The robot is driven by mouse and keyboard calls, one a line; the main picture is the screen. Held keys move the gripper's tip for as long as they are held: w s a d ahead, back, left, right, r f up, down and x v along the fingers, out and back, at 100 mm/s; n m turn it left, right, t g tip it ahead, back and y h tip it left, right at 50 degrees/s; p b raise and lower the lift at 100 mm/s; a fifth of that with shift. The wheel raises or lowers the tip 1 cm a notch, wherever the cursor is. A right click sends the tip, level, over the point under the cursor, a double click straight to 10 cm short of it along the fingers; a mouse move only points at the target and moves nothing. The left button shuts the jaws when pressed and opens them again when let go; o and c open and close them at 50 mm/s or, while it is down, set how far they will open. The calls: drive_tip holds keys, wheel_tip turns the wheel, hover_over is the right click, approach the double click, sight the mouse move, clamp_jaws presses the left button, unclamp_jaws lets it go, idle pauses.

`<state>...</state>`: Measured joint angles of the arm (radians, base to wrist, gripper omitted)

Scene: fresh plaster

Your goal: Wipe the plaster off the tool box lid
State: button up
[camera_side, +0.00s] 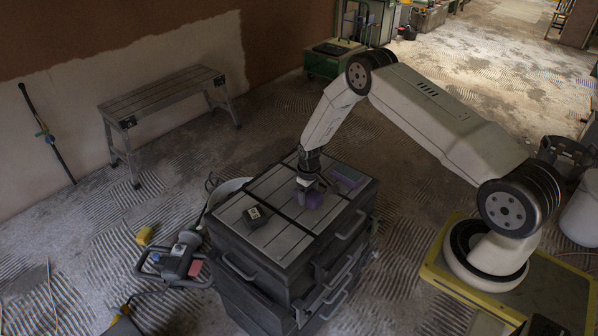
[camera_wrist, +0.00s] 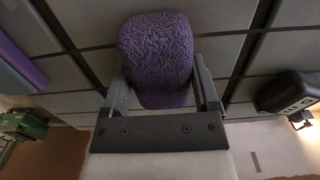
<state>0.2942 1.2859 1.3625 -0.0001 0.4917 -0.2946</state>
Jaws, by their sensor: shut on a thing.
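The tool box lid (camera_side: 281,238) is the grey, panelled top of a dark tool box, with dark straps or grooves across it. My gripper (camera_side: 307,186) is over the right half of the lid, pointing down. It is shut on a purple, rough-textured sponge (camera_side: 315,201), which also shows between the fingers in the wrist view (camera_wrist: 156,50). The sponge is at or just above the lid; I cannot tell whether it touches. I cannot make out a distinct plaster patch on the lid; the sponge and gripper hide part of it.
A purple box (camera_side: 347,176) lies at the lid's far right edge. A small black object (camera_side: 256,216) sits near its left edge. A power tool (camera_side: 178,257) and a yellow block (camera_side: 145,235) are on the floor at left. A step bench (camera_side: 163,95) stands behind.

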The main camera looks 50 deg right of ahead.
sight(320, 214)
drive_tip(key=s, duration=0.5)
drive_tip(key=shift+s, duration=0.35)
drive_tip(key=shift+s+a, duration=0.15)
drive_tip(key=shift+s, duration=0.1)
drive_tip(key=shift+w+a, duration=0.1)
drive_tip(key=shift+a, duration=0.7)
drive_tip(key=shift+w, duration=3.65)
drive_tip(key=shift+w+r, duration=0.1)
drive_tip(key=shift+w, duration=0.1)
drive_tip(key=shift+s+r, duration=0.1)
drive_tip(key=shift+r, duration=3.9)
drive_tip(key=shift+a, duration=0.1)
